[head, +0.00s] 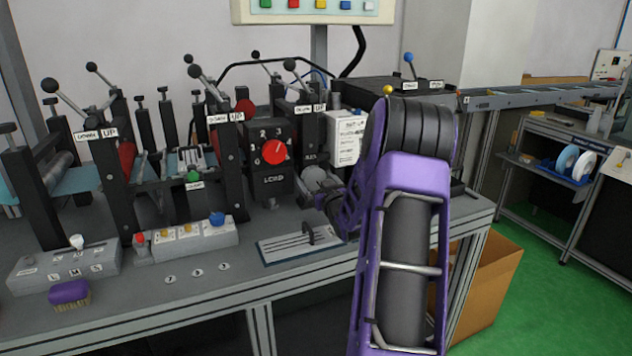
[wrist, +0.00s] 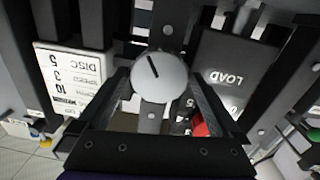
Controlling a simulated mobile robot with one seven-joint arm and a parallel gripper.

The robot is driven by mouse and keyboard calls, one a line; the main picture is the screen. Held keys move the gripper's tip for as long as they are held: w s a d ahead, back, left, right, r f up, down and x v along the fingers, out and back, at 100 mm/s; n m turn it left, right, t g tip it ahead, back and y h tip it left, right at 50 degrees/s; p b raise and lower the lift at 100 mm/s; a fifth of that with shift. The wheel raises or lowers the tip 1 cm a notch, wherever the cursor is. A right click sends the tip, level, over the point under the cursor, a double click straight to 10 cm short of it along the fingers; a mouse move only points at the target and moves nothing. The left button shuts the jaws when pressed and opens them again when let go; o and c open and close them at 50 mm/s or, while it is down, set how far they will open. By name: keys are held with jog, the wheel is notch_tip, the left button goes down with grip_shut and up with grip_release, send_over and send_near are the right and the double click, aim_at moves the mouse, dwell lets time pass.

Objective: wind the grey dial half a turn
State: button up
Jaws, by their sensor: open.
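The grey dial (wrist: 158,78) is a round, light grey knob with a dark pointer line, seen face-on in the wrist view. The line runs from the middle toward the upper left in that picture. The dial also shows in the head view (head: 315,177), small and partly covered by my arm. My gripper (wrist: 158,88) is open, with one finger on each side of the dial. A gap seems to show between the dial and each finger; contact cannot be told for sure.
A black LOAD box (head: 273,187) with a red numbered knob (head: 275,152) stands left of the dial. A white labelled box (head: 345,137) is just behind. Levers and rollers crowd the left side. A slotted plate (head: 285,249) lies on the bench in front.

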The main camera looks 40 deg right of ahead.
jog(key=c, duration=1.2)
jog(key=shift+o, duration=0.2)
jog(key=shift+d+m+p, duration=0.1)
jog(key=shift+m+p, duration=0.2)
jog(key=shift+m, duration=2.8)
jog(key=o, duration=1.2)
jog(key=shift+c, duration=0.2)
jog(key=v, duration=1.7)
jog(key=shift+s+r+p, duration=0.3)
jog(key=shift+r+p, duration=0.05)
jog(key=shift+p, duration=0.05)
